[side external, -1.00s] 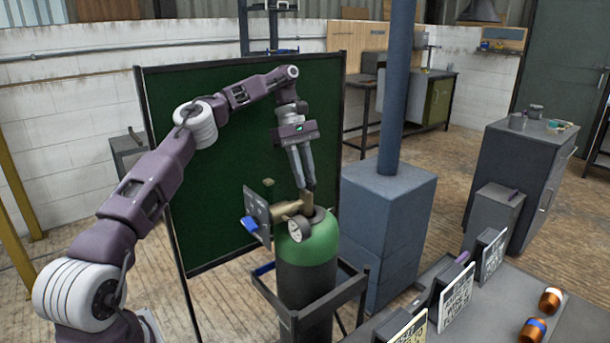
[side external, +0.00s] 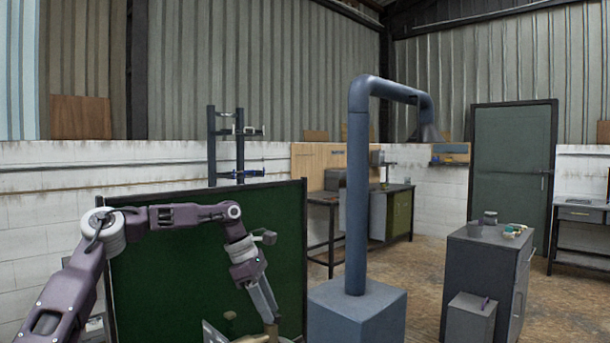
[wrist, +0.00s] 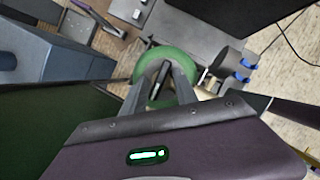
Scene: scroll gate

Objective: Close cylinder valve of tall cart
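The cylinder shows in the wrist view as a green rounded top (wrist: 152,66) below my gripper. In the side external view the cylinder and cart are below the picture edge; only the brass valve top (side external: 272,331) shows at the bottom. My gripper (side external: 270,320) points down at it from above. In the wrist view my gripper (wrist: 163,72) has its two fingers apart over the green top, with a dark narrow part (wrist: 160,82) between them. Contact cannot be told. Brass fittings (wrist: 206,92) lie to the right, partly hidden by my gripper.
A dark green screen (side external: 180,270) stands behind my arm. A blue box (side external: 357,315) with a tall pipe (side external: 357,200) stands to the right of my gripper. A grey cabinet (side external: 480,270) stands further right. Blue-ended parts (wrist: 243,70) show right of the cylinder.

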